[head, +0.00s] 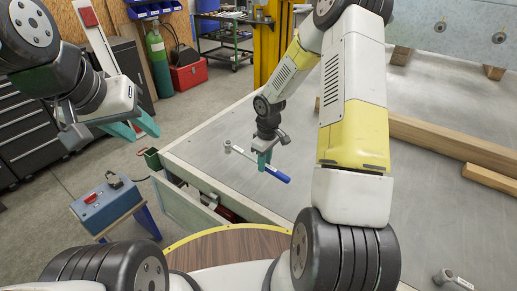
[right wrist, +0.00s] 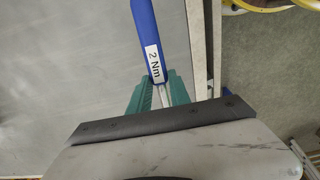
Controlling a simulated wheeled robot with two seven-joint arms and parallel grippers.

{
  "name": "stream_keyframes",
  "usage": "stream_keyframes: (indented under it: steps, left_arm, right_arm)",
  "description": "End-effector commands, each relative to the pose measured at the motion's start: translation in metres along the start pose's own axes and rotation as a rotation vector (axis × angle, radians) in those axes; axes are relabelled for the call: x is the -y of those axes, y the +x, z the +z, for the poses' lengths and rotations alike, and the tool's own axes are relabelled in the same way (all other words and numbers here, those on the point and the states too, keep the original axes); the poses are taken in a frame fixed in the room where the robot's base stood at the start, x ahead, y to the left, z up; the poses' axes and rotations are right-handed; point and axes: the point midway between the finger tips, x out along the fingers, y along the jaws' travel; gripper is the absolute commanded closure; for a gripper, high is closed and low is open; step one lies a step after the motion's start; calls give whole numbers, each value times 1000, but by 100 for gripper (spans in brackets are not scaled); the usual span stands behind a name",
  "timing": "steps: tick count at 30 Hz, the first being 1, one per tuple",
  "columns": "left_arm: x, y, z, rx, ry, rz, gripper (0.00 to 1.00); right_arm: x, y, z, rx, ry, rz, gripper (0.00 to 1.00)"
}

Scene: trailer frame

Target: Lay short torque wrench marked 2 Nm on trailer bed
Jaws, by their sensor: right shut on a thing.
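The short torque wrench (head: 277,174) has a blue handle and a metal shaft and head. Its label "2 Nm" shows on the handle in the right wrist view (right wrist: 153,60). My right gripper (head: 264,161) is shut on the wrench's shaft, beside the handle; its teal fingers also show in the right wrist view (right wrist: 158,95). The wrench is over the grey trailer bed (head: 215,128), near its left edge. I cannot tell whether it touches the bed.
Wooden beams (head: 440,140) lie on the bed at the right. Another metal tool (head: 453,280) lies at the bottom right, partly cut off. A blue-grey box (head: 106,205) with a red part stands left of the trailer. The bed's middle is clear around the wrench.

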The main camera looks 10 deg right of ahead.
Motion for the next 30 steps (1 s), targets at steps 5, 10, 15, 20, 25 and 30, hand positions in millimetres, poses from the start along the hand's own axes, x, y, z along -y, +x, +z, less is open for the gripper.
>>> stream_keyframes:
  steps: [5,10,15,20,25,30]
  left_arm:
    - [0,0,0,0,0,0,64]
    - [0,0,0,0,0,0,64]
    - [0,0,0,0,0,0,64]
    - [0,0,0,0,0,0,64]
    - [0,0,0,0,0,0,64]
    - [0,0,0,0,0,0,64]
  right_arm:
    - [-1,5,6,18,-5,-7,100]
    - [-1,22,7,18,-5,-7,100]
    - [0,41,7,18,-6,-7,100]
    - [0,56,8,17,-5,-7,100]
    - [-1,66,9,16,-4,-6,100]
    - [-1,69,9,15,-3,-6,100]
